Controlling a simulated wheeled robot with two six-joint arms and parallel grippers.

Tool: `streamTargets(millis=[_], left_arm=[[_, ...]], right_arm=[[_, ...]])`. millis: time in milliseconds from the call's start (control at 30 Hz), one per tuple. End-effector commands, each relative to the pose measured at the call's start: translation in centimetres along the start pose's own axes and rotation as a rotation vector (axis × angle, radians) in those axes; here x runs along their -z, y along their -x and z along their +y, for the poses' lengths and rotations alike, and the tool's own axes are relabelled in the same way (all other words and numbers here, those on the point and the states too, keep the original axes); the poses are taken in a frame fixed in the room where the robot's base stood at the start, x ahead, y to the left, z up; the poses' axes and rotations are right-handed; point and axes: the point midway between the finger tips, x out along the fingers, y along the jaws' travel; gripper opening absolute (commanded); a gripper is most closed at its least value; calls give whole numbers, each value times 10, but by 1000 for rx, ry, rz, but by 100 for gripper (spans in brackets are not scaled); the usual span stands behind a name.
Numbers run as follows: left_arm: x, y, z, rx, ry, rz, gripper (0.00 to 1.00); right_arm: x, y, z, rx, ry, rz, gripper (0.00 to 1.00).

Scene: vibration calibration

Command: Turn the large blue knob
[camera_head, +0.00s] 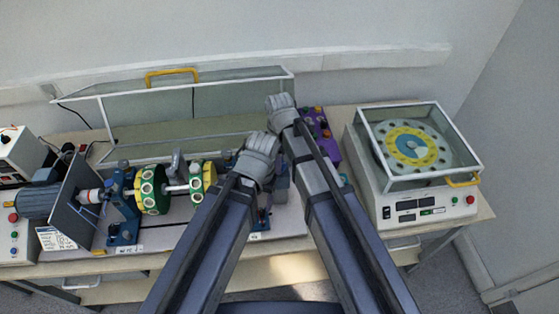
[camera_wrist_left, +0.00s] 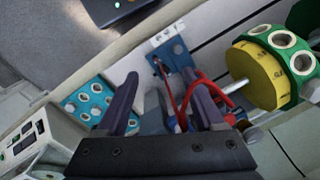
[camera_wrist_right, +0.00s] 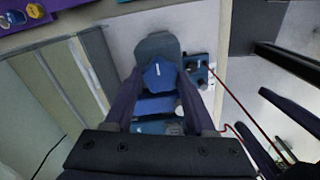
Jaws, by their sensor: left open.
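The large blue knob (camera_wrist_right: 158,77) shows in the right wrist view, on a grey rounded base, with a white mark on its face. My right gripper (camera_wrist_right: 159,70) has one finger on each side of it, the tips close against its edges, so it looks shut on the knob. In the head view my right gripper (camera_head: 281,103) hides the knob. My left gripper (camera_wrist_left: 162,80) is open and empty, above red cables and a blue bracket (camera_wrist_left: 173,55). In the head view my left gripper (camera_head: 258,155) is lower left of the right one, its fingertips hidden.
A rotor rig with green and yellow discs (camera_head: 152,190) and a motor (camera_head: 38,203) stands at left. A raised clear cover (camera_head: 155,115) is behind it. A purple panel (camera_head: 322,135) lies right of my right gripper. A balancing machine (camera_head: 413,150) stands at far right.

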Motion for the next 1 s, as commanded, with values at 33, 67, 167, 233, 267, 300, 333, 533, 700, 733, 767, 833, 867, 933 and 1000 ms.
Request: streamTargets(millis=[33, 67, 167, 233, 267, 300, 333, 533, 700, 733, 767, 833, 867, 933, 1000], left_arm=[[0, 0, 0, 0, 0, 0, 70], [0, 0, 0, 0, 0, 0, 70], [0, 0, 0, 0, 0, 0, 70], [0, 0, 0, 0, 0, 0, 70], [0, 0, 0, 0, 0, 0, 70], [0, 0, 0, 0, 0, 0, 70], [0, 0, 0, 0, 0, 0, 70], [0, 0, 0, 0, 0, 0, 70], [0, 0, 0, 0, 0, 0, 70], [0, 0, 0, 0, 0, 0, 70], [0, 0, 0, 0, 0, 0, 70], [0, 0, 0, 0, 0, 0, 70], [0, 0, 0, 0, 0, 0, 70], [0, 0, 0, 0, 0, 0, 70], [0, 0, 0, 0, 0, 0, 70]], right_arm=[[0, 0, 0, 0, 0, 0, 48], [0, 0, 0, 0, 0, 0, 44], [0, 0, 0, 0, 0, 0, 33], [0, 0, 0, 0, 0, 0, 25], [0, 0, 0, 0, 0, 0, 22], [0, 0, 0, 0, 0, 0, 17], [0, 0, 0, 0, 0, 0, 14], [0, 0, 0, 0, -1, 0, 0], [0, 0, 0, 0, -26, 0, 0], [0, 0, 0, 0, -37, 0, 0], [0, 0, 0, 0, -49, 0, 0], [0, 0, 0, 0, -85, 0, 0], [0, 0, 0, 0, -103, 0, 0], [0, 0, 0, 0, -154, 0, 0], [0, 0, 0, 0, -212, 0, 0]])
